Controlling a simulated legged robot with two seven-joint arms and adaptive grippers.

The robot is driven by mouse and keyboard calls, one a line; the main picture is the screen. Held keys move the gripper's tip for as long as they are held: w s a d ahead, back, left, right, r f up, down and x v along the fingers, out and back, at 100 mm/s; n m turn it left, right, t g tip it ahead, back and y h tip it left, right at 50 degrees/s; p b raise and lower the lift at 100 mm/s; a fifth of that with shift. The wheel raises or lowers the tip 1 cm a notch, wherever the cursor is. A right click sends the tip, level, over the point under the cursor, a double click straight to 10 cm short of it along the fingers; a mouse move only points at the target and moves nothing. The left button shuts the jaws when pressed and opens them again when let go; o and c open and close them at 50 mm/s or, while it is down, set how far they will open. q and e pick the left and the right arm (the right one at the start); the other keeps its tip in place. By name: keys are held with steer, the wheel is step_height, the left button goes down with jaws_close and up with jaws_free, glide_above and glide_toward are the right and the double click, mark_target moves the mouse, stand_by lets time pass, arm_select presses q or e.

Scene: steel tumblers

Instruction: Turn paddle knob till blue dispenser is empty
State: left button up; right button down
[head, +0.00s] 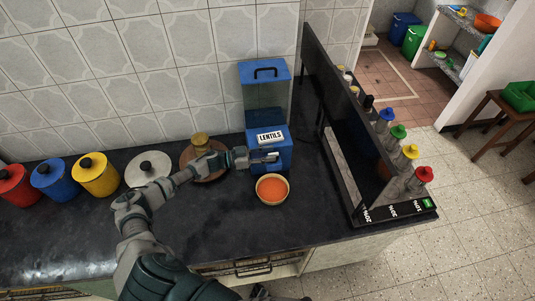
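The blue dispenser (283,140) stands against the tiled wall, with a blue handled lid, a see-through dark-tinted hopper (264,98) and a "LENTILS" label. I see no orange contents through the hopper wall. A bowl (259,198) filled with orange lentils sits on the counter just in front of it. My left gripper (268,157) reaches in from the left, its fingers at the dispenser's lower front, below the label. The paddle knob is not distinguishable there, and the finger gap is too small to judge. A small dark grey part at the bottom edge may belong to my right arm.
White, yellow, blue and red lidded canisters line the left. A tall black rack (345,120) with several coloured-cap bottles blocks the right. The dark counter (215,235) is clear in front.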

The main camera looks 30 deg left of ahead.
arm_select(q)
steer(key=v, duration=1.2)
steer(key=shift+a+f, duration=0.15)
steer(key=shift+d, duration=0.2)
